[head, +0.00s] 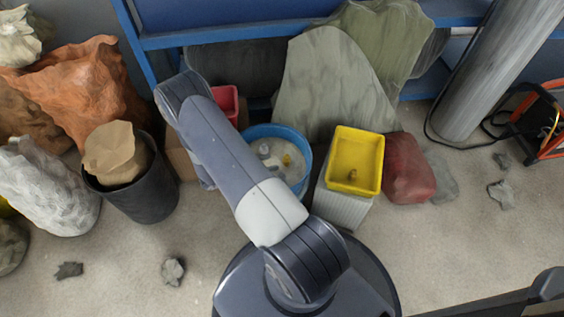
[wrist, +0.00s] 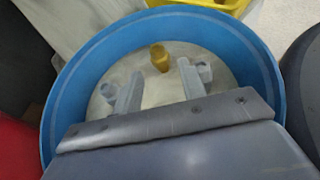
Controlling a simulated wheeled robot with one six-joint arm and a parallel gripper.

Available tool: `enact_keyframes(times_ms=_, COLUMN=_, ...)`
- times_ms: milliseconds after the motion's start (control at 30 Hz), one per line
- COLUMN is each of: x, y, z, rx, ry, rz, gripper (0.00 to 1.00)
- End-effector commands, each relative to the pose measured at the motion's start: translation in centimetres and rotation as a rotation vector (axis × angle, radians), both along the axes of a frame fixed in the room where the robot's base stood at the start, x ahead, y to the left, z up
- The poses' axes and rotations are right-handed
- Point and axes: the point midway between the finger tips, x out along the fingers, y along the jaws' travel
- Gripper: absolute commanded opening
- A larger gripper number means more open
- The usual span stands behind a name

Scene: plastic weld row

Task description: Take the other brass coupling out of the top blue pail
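The blue pail (head: 307,155) stands just right of my forearm in the head view, and its wall (wrist: 262,75) surrounds my gripper in the wrist view. A brass coupling (wrist: 159,57) stands on the pale floor of the pail; it also shows in the head view (head: 287,159). My gripper (wrist: 158,84) is open and empty, with its fingers apart inside the pail's outline. The coupling appears just beyond the fingertips, between their lines, and I see no contact. My arm hides part of the pail in the head view.
A yellow bin (head: 343,134) on a pale stand is right of the pail, with a small dark brassy item (head: 352,175) inside. A red bin (head: 236,104) is behind my arm. A black bucket (head: 150,200) stands left. Grey sheeting (head: 330,85) rises behind.

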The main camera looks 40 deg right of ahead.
Motion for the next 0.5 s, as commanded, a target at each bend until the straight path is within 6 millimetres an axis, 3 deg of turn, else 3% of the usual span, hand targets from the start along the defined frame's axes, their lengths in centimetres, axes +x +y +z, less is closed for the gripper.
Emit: enact_keyframes(times_ms=500, x=-0.5, y=-5.5, z=-2.8, rx=0.000, ry=-0.001, rz=-0.003, gripper=0.40)
